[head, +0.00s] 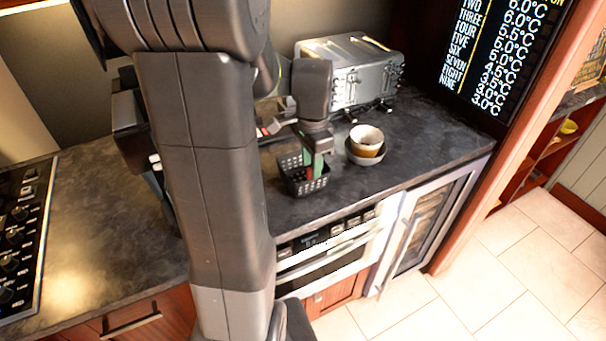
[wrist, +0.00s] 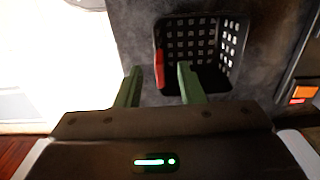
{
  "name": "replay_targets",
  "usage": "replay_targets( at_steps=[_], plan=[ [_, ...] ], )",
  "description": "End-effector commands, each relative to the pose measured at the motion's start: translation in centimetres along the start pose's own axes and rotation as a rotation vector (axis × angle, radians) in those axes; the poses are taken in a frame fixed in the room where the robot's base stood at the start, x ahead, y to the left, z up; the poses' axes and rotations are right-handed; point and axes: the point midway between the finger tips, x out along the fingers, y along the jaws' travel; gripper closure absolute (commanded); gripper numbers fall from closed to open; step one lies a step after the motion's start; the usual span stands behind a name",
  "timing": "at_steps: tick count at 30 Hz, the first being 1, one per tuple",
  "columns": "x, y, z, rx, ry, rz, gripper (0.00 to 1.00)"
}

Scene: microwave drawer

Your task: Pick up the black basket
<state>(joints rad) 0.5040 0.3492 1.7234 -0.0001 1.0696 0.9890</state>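The black basket (head: 319,184) stands on the dark countertop near its front edge, with a grid of holes in its walls. In the wrist view the basket (wrist: 231,45) is ahead of my gripper (wrist: 159,70). A narrow red item (wrist: 158,68) shows at the basket's left side. My gripper's green fingers are apart with nothing clamped between them. The right finger overlaps the basket's opening and the left finger is outside its left wall. In the head view my gripper (head: 313,165) is right at the basket, partly hiding it. Whether the fingers touch it is unclear.
A white and brown bowl (head: 366,138) sits in a grey bowl (head: 352,154) right of the basket. A metal toaster (head: 365,85) stands behind. A cooktop (head: 18,225) is at the left. The counter right of the bowls is clear.

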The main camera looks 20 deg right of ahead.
Motion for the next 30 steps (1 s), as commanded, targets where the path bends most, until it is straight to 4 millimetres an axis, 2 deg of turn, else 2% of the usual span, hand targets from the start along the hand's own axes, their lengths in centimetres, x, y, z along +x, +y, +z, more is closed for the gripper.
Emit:
replay_targets(
  at_steps=[6,14,20,30],
  plan=[
    [2.7,0.0,-0.2,0.0,-0.001,0.002,0.65],
    [3.1,0.0,-0.2,0.0,0.001,-0.001,0.65],
    [3.1,0.0,-0.2,-0.001,0.001,-0.001,1.0],
    [3.0,0.0,-0.2,-0.001,0.001,-0.001,1.0]
  ],
)
